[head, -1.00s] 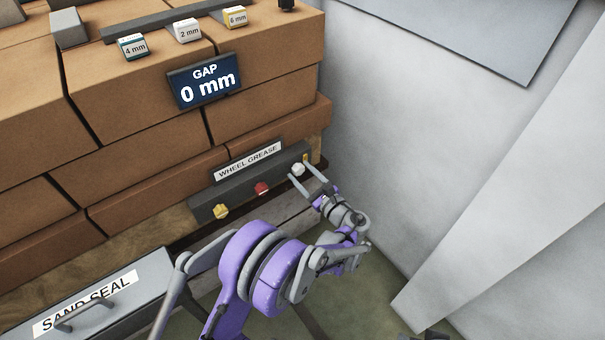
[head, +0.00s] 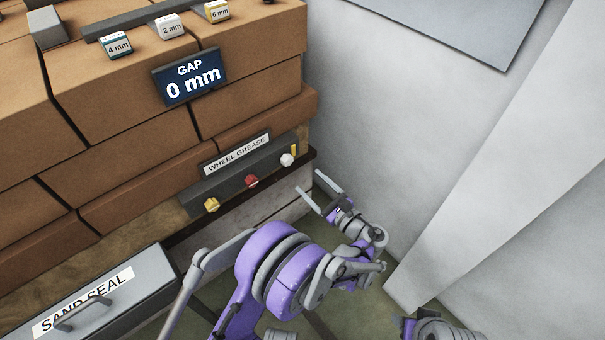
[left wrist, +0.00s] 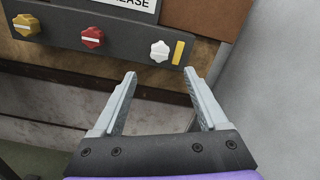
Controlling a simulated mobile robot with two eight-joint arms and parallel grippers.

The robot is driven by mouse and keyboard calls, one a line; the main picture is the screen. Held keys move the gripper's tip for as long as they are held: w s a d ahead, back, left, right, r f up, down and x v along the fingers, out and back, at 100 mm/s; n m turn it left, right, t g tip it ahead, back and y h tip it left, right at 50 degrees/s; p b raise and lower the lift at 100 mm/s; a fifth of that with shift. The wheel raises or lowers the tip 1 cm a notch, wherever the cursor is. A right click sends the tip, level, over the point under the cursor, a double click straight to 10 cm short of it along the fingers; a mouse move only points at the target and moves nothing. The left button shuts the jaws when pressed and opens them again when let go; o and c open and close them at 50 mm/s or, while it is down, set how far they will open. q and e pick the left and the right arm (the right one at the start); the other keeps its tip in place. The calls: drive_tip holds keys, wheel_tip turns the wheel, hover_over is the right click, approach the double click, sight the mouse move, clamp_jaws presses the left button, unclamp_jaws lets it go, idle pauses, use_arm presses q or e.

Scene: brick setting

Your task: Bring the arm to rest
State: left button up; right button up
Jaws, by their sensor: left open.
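My left gripper (head: 318,193) is open and empty in the head view, just right of and below the wheel grease panel (head: 240,176). In the left wrist view its two fingers (left wrist: 160,88) stand apart with nothing between them, below the white knob (left wrist: 160,51). The panel carries a yellow knob (head: 211,205), a red knob (head: 252,182) and the white knob (head: 287,160), with a yellow mark beside the white one. The fingers appear apart from the knobs.
Stacked bricks (head: 130,150) rise behind the panel, with a gap display (head: 191,79) reading 0 mm and small mm-marked blocks (head: 169,27) on top. A sand seal drawer (head: 100,300) is at lower left. A pale wall (head: 385,130) stands on the right.

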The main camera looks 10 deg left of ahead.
use_arm(q)
drive_tip(key=shift+s+d, duration=0.35)
drive_tip(key=shift+d, duration=0.05)
drive_tip(key=s+a+r+n+g+h, duration=0.2)
drive_tip(key=s+a+n+g+h, duration=0.4)
drive_tip(key=s+a+n, duration=0.5)
drive_tip(key=s+d+n+h, duration=0.2)
drive_tip(key=s+n+h, duration=0.75)
drive_tip(key=s, duration=0.95)
wheel_tip(320, 180, up, 25)
drive_tip(key=w+n+y+p, duration=0.1)
drive_tip(key=p, duration=2.1)
use_arm(e)
wheel_tip(320, 180, up, 26)
drive_tip(key=w+t, duration=0.1)
drive_tip(key=shift+f, duration=0.15)
